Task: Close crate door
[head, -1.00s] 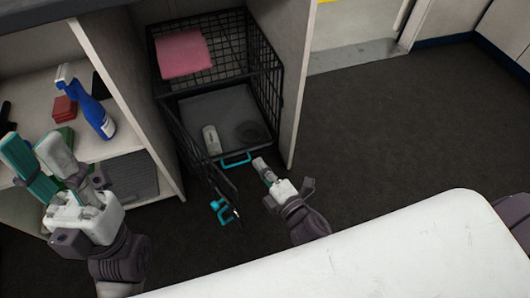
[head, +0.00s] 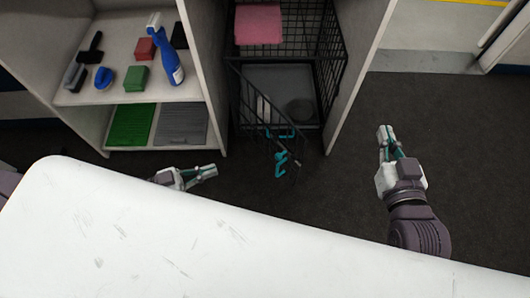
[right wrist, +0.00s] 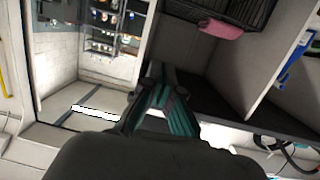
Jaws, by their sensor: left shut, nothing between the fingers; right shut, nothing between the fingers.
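The black wire crate (head: 331,63) stands in a bay between white panels. Its wire door (head: 248,95) is partly open, swung out from the crate's left side. A teal latch (head: 281,166) is on the door's free end, apart from the teal piece (head: 287,134) at the crate's front sill. My left gripper (head: 207,171) is shut and empty, left of the door, near the white table's edge. My right gripper (head: 388,142) is shut and empty, out over the floor to the right of the crate. It also shows in the right wrist view (right wrist: 168,98).
A pink towel (head: 258,24) lies on the crate. The left shelves hold a blue spray bottle (head: 169,65), brushes and coloured blocks. A white tabletop (head: 150,235) fills the foreground. Dark floor (head: 440,130) is clear to the right.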

